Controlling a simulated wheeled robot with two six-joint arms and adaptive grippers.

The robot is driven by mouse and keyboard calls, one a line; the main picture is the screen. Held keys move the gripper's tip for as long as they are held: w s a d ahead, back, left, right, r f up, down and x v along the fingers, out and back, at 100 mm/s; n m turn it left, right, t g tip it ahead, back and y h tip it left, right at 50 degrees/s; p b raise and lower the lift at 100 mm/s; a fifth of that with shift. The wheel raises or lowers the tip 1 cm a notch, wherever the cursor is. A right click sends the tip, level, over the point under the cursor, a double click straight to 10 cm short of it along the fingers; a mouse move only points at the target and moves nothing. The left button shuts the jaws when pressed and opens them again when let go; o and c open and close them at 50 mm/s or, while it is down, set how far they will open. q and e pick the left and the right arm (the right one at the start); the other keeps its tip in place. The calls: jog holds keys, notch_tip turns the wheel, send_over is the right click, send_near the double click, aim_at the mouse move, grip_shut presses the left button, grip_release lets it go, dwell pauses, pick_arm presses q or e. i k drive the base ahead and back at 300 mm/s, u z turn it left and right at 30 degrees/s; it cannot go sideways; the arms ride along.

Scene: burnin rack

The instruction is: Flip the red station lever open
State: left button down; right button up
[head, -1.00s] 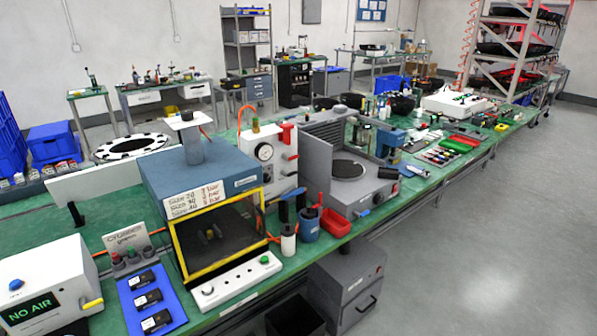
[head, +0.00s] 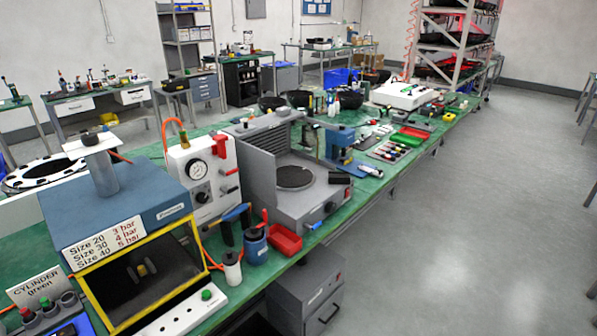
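A white panel (head: 203,182) with a round gauge (head: 195,171) stands on the green bench, left of centre in the head view. It has a red upright piece (head: 221,146) at its top right and a red handle (head: 229,170) on its right side. A rack (head: 450,45) with dark trays and a red glow stands far off at the upper right; no lever on it can be made out. I cannot tell which red part is the station lever. Neither of my grippers is in view.
A yellow-framed blue box (head: 128,205) stands at the near left. A grey machine with a round plate (head: 295,177) and a red bin (head: 285,240) are right of the panel. The long green bench (head: 340,215) runs toward the rack. The grey floor (head: 480,220) to its right is clear.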

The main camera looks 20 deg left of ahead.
aim_at(222, 173)
jog(key=z, duration=0.1)
jog(key=i, duration=1.2)
jog(key=u, duration=0.55)
